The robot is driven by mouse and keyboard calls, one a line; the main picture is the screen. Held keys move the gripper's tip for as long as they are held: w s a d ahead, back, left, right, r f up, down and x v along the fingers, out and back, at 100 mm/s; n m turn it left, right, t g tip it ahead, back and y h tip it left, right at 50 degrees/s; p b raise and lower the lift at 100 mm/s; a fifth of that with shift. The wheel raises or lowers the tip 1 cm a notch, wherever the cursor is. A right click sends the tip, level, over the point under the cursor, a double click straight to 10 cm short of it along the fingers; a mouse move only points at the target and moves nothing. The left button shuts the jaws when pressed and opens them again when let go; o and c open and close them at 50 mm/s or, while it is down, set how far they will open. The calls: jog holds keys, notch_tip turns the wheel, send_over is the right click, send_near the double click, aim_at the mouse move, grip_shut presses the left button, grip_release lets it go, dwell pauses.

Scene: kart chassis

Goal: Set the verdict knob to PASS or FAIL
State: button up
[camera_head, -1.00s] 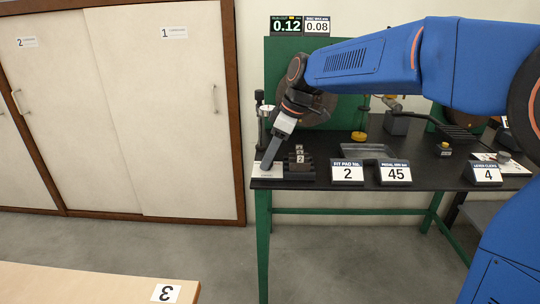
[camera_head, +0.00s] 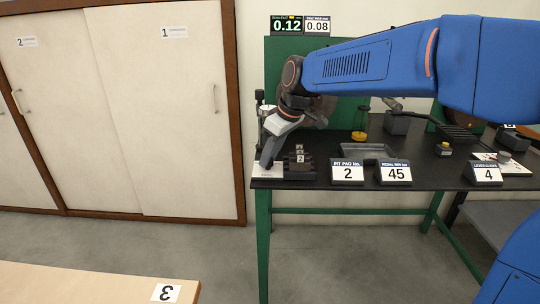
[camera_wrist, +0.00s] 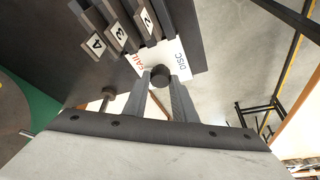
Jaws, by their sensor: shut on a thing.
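The verdict knob (camera_wrist: 160,75) is a small dark round knob on a white plate (camera_wrist: 180,55). The plate also shows in the head view at the bench's front left corner (camera_head: 268,173). My gripper (camera_wrist: 161,80) is shut on the knob, one finger on each side. In the head view, my gripper (camera_head: 267,163) reaches down to the plate and hides the knob. I cannot tell where the knob points.
Numbered dark blocks (camera_wrist: 118,33) stand close beside the plate. A green readout (camera_head: 286,26) shows 0.12, next to a sign (camera_head: 316,26) showing 0.08. Signs reading 2 (camera_head: 347,172) and 45 (camera_head: 395,173) stand along the front edge of the black bench (camera_head: 440,178).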

jog(key=shift+s+a+m+t+h, duration=0.1)
jog(key=shift+m+t+h, duration=0.2)
jog(key=shift+m, duration=0.85)
jog(key=shift+m+t+h, duration=0.3)
jog(key=shift+m, duration=0.85)
jog(key=o, duration=1)
jog(key=shift+o, duration=0.2)
jog(key=shift+r, duration=0.15)
jog(key=v, duration=1.7)
jog(key=shift+s+a+r, duration=0.1)
